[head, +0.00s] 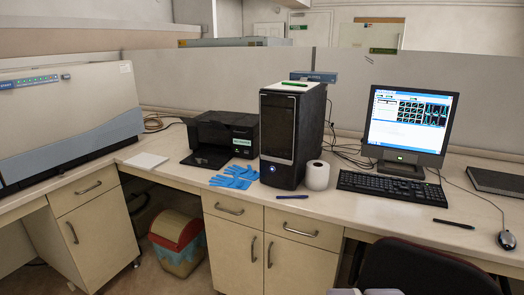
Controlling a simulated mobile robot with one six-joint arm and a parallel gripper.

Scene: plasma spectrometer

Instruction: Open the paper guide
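A black printer (226,130) stands on the desk left of the middle, in the head view. A dark flat tray (207,158) lies out at its front left, over the desk. A pale label sits on the printer's front right. The paper guide is too small to tell apart from the rest of the printer at this distance.
Blue gloves (235,177) lie before the printer. A black computer tower (291,130) stands close on its right, with a paper roll (317,175) beside it. White paper (147,161) lies to the left. A dark chair (430,268) and a bin (178,245) stand in front.

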